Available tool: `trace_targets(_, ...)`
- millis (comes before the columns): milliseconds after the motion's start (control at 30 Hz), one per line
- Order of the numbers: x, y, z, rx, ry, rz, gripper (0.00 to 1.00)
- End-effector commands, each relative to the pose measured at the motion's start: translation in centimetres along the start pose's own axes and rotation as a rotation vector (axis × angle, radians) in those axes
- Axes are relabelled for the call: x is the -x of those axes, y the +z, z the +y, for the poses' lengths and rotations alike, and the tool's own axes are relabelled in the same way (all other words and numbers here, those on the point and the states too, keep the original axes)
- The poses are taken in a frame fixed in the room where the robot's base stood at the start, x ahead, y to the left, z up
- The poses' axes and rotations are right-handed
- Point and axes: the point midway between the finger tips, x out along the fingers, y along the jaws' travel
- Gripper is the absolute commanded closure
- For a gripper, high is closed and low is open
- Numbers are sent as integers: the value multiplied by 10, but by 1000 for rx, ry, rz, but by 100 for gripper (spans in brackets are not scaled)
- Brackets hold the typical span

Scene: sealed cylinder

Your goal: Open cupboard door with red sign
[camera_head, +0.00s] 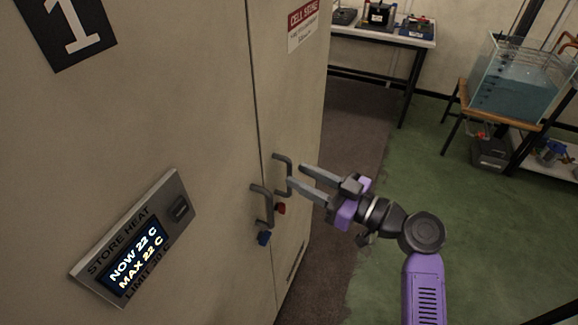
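The cupboard is beige and fills the left and middle of the head view. Its right door (290,95) carries a red and white sign (302,22) near the top and looks closed against the left door (150,110). The right door has a grey bar handle (289,176) with a small red piece (280,209) below it. The left door has a similar handle (267,206) with a blue piece (264,238) below. My gripper (296,177) is open, its two fingers pointing left, with the tips close to the right door's handle. I cannot tell whether they touch it.
A display panel (137,245) reading 22 C is on the left door, below a black number 1 sign (66,27). A table (385,40) with devices stands at the back. A water tank (520,82) on a stand is at right. The green floor (450,180) between is clear.

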Motion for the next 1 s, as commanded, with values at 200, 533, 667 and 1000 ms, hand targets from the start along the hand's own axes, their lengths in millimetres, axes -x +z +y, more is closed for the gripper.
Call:
trace_targets(200,-30,-2,0,-1,-1,0,67)
trace_targets(533,-40,0,0,-1,1,0,67)
trace_targets(667,-40,0,0,-1,1,0,72)
trace_targets(1000,-40,0,0,-1,1,0,100)
